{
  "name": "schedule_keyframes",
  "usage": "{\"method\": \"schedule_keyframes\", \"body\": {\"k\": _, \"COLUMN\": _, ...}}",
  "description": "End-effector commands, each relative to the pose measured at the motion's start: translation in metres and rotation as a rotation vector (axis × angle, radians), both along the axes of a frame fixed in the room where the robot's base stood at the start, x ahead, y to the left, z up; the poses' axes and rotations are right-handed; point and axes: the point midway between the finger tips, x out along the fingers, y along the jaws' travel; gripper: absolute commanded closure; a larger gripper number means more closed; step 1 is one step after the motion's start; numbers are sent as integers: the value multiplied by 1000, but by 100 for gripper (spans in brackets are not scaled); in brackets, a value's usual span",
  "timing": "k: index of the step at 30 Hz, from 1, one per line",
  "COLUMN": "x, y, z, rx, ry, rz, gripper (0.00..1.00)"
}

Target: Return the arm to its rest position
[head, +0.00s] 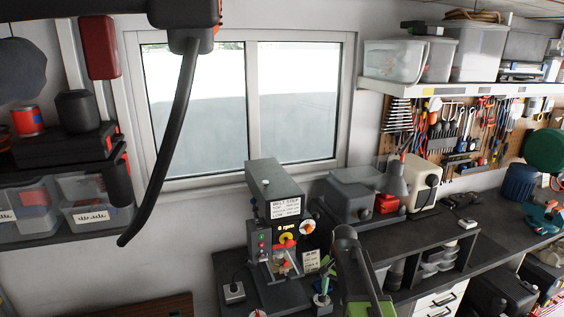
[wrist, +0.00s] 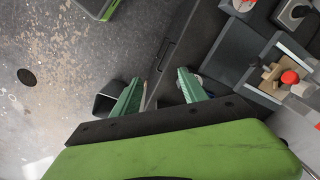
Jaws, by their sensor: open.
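My gripper (wrist: 160,77) shows in the wrist view with its two green fingers spread apart. Nothing is held between them. Behind the fingers is the dark edge of the workbench, with grey floor to the left. The green gripper body fills the bottom of that view. In the head view a grey and green part of my arm (head: 360,275) rises from the bottom, right of the belt machine; I cannot make out the fingertips there.
The grey belt machine (head: 275,215) stands on the workbench (head: 405,292); its red knob (wrist: 290,77) shows at right in the wrist view. A cream-coloured machine (head: 423,185) stands farther back. Shelves with bins (head: 90,205) are at left. The stained floor (wrist: 60,55) looks mostly clear.

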Motion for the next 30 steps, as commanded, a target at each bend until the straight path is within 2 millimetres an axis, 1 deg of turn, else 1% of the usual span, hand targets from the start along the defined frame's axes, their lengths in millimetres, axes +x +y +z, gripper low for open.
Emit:
{"method": "schedule_keyframes", "body": {"k": 1, "x": 0, "y": 0, "z": -9, "rx": 0, "ry": 0, "rz": 0, "gripper": 49}}
{"method": "schedule_keyframes", "body": {"k": 10, "x": -2, "y": -1, "z": -50, "rx": 0, "ry": 0, "rz": -1, "gripper": 49}}
{"method": "schedule_keyframes", "body": {"k": 13, "x": -6, "y": 0, "z": -69, "rx": 0, "ry": 0, "rz": 1, "gripper": 49}}
{"method": "schedule_keyframes", "body": {"k": 17, "x": -17, "y": 1, "z": -102, "rx": -2, "ry": 0, "rz": 5, "gripper": 49}}
{"method": "schedule_keyframes", "body": {"k": 19, "x": -24, "y": 2, "z": -120, "rx": -3, "ry": 1, "rz": 10, "gripper": 49}}
{"method": "schedule_keyframes", "body": {"k": 23, "x": -47, "y": 4, "z": -169, "rx": -8, "ry": 2, "rz": 56, "gripper": 49}}
{"method": "schedule_keyframes", "body": {"k": 24, "x": -56, "y": 4, "z": -186, "rx": -11, "ry": 2, "rz": 81, "gripper": 49}}
{"method": "schedule_keyframes", "body": {"k": 27, "x": -80, "y": 6, "z": -220, "rx": -18, "ry": 4, "rz": 163, "gripper": 49}}
{"method": "schedule_keyframes", "body": {"k": 30, "x": -104, "y": 6, "z": -244, "rx": -25, "ry": 5, "rz": 267, "gripper": 49}}
